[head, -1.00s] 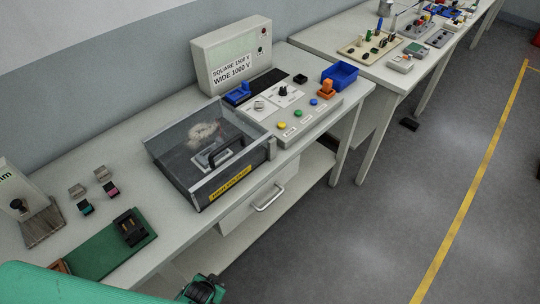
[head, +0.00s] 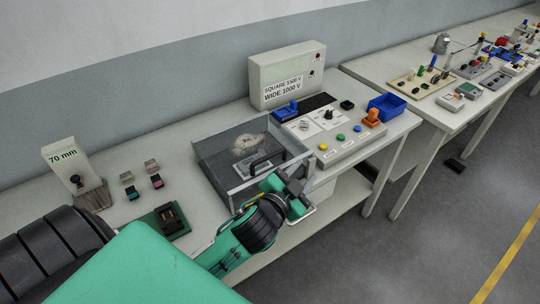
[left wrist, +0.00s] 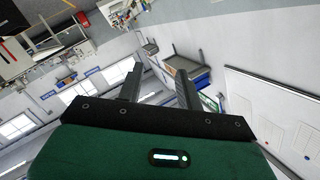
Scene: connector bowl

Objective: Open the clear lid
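The clear lid (head: 222,150) lies closed on the grey test box on the bench. A black handle (head: 262,165) stands on its front part, and a pale round shape and a fixture show through it. My left gripper (head: 293,187) is at the front right corner of the box, partly covering its front side. Whether it touches the box cannot be told. In the left wrist view my left gripper (left wrist: 160,78) has its two fingers apart with nothing between them. My right gripper is not in view.
A control panel (head: 334,143) with buttons and a knob stands right of the box, with a sign box (head: 287,76) behind. A blue bin (head: 387,106) is farther right. Small connectors (head: 152,166), a green fixture (head: 180,225) and a 70 mm block (head: 70,165) lie left.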

